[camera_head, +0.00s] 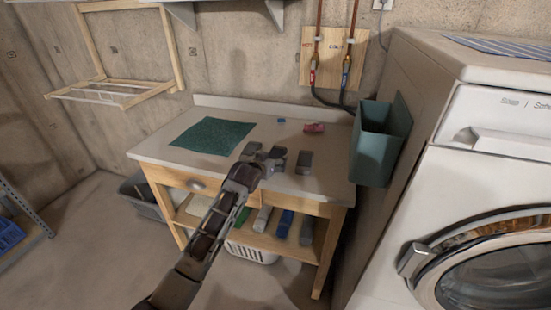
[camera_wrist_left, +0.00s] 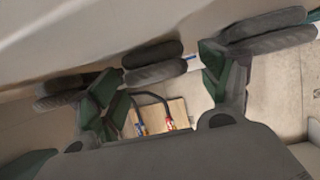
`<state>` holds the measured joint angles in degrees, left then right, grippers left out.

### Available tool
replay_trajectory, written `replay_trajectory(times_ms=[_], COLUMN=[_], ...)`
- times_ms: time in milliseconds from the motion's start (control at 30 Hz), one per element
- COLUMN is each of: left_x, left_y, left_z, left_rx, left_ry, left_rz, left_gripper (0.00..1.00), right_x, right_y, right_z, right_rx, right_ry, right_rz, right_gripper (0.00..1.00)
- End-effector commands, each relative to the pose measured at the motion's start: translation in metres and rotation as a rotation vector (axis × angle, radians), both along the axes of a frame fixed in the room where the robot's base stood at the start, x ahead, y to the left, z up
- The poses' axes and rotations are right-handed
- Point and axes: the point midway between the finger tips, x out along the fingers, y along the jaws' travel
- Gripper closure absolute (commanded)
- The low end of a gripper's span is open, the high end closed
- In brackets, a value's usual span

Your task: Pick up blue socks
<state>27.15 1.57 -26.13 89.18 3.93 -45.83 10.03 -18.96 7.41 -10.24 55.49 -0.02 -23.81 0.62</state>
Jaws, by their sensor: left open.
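A blue roll (camera_head: 284,224), which may be the blue socks, lies on the lower shelf of the wooden table, between light grey and darker grey rolls. My left gripper (camera_head: 264,160) is open over the front part of the tabletop, above and apart from the blue roll. A dark grey item (camera_head: 304,161) shows just right of it; I cannot tell exactly what it is. The left wrist view shows the spread fingers of my left gripper (camera_wrist_left: 165,90) and dark rounded shapes (camera_wrist_left: 155,62) around them. No blue roll is clear there. My right gripper is not in view.
The table (camera_head: 165,150) carries a green cloth (camera_head: 212,136), a red item (camera_head: 314,128) and a small blue item (camera_head: 281,120). A green bin (camera_head: 376,150) hangs at its right, beside the washing machine (camera_head: 470,190). A white basket (camera_head: 252,252) stands below the shelf.

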Motion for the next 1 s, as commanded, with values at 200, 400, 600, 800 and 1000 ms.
replay_trajectory(times_ms=[200, 400, 600, 800, 1000], left_x=[-0.0002, -0.0002, -0.0003, -0.0002, -0.0002], left_y=[0.0001, 0.0002, 0.0002, 0.0002, 0.0002], left_z=[0.0001, 0.0, -0.0001, 0.0001, 0.0009], left_rx=[0.0, 0.0, 0.0, 0.0, 0.0], left_ry=[0.0, 0.0, 0.0, 0.0, 0.0], left_rz=[0.0, 0.0, 0.0, 0.0, 0.0], left_gripper=[0.21, 0.27, 0.52, 0.7, 0.7], right_x=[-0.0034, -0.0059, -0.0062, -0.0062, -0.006], right_y=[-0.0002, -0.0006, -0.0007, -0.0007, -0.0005], right_z=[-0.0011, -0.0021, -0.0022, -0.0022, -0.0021], right_rx=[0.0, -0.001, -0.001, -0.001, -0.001], right_ry=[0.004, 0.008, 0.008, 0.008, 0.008], right_rz=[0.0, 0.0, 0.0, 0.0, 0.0], right_gripper=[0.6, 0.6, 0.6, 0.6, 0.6])
